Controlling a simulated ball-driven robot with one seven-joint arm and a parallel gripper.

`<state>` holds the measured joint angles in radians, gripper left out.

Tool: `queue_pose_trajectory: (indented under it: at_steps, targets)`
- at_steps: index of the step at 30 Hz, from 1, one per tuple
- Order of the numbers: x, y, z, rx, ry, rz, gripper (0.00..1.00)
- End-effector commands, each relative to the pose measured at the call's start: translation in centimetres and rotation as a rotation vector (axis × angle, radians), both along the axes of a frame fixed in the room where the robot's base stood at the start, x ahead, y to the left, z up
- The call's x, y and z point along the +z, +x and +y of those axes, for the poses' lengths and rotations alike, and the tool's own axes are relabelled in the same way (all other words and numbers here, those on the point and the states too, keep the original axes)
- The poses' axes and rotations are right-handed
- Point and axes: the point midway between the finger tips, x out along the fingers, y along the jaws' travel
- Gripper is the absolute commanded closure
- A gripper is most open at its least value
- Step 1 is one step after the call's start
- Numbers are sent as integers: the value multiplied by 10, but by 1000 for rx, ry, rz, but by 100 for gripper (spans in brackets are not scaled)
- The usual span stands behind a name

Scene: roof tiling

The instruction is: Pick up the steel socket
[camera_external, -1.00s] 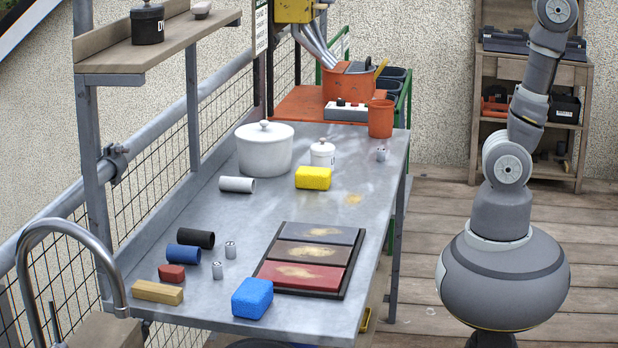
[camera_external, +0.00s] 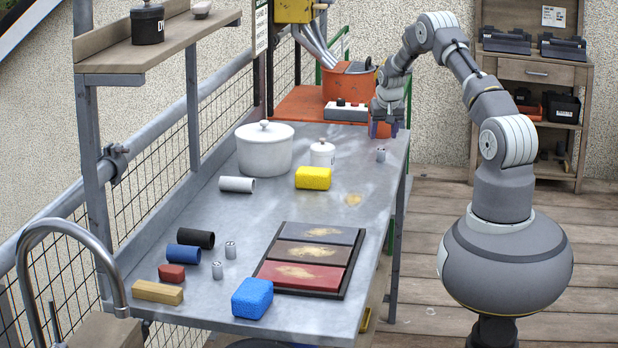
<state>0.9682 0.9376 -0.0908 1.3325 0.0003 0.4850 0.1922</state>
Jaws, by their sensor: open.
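A black tray (camera_external: 258,277) with coloured tiles and a blue sponge (camera_external: 252,298) lie nearer. The table between the yellow sponge and right edge is clear.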

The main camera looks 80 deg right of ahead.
Motion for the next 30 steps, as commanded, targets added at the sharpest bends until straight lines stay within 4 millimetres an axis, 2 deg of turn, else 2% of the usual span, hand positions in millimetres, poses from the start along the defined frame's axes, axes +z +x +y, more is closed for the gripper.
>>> queue_pose_trajectory:
  at_steps: [13,16,23,30]
  targets:
    - [-64,5,-28,-2,3,1,42]
    - [-71,7,-31,-2,2,1,42]
    - [-70,8,-32,-1,1,1,42]
    - [-70,8,-32,-1,1,1,95]
